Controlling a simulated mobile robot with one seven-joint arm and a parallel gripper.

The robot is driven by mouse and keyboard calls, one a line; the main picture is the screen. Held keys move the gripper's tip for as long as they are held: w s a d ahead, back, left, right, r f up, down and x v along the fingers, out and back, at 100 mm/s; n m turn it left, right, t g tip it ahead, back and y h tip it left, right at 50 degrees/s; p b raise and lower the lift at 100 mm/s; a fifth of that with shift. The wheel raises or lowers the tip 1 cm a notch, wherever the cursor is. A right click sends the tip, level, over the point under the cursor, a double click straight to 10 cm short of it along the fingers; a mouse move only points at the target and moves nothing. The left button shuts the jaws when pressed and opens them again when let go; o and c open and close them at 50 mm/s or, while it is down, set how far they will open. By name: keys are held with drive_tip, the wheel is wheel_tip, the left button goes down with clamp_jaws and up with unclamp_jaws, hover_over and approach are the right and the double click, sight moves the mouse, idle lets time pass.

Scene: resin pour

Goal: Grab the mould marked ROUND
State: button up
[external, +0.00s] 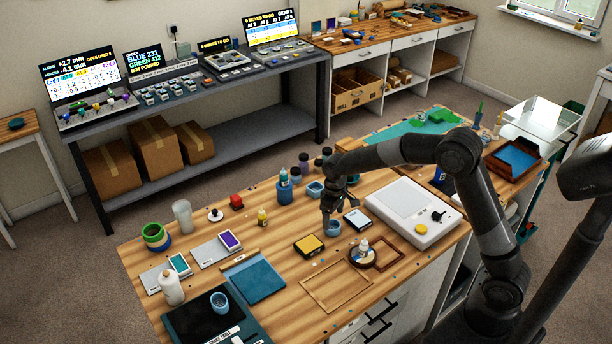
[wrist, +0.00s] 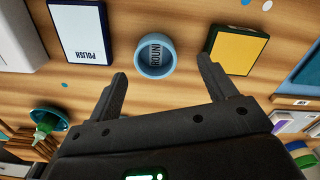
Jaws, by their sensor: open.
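The mould marked ROUND (wrist: 154,58) is a small blue round cup with a pale blue rim; the visible letters read "ROUN" in the wrist view. It stands upright on the wooden bench, and in the external view the mould (external: 334,229) sits just below my fingers. My gripper (wrist: 162,70) is open and empty, with the mould centred between and slightly beyond the two fingertips. The fingers do not appear to touch it. In the external view my gripper (external: 337,205) points down above the mould.
A white box marked POLISH (wrist: 80,32) lies left of the mould and a yellow-topped box (wrist: 235,50) lies right, both close to the fingers. A white scale-like device (external: 410,212) and a round dish with a small bottle (external: 363,256) stand nearby.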

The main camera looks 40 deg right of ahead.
sight(333, 224)
drive_tip(key=f, duration=0.5)
drive_tip(key=shift+w+d+f, duration=0.1)
drive_tip(key=shift+w+d, duration=0.1)
drive_tip(key=shift+d, duration=0.15)
drive_tip(key=c, duration=1.1)
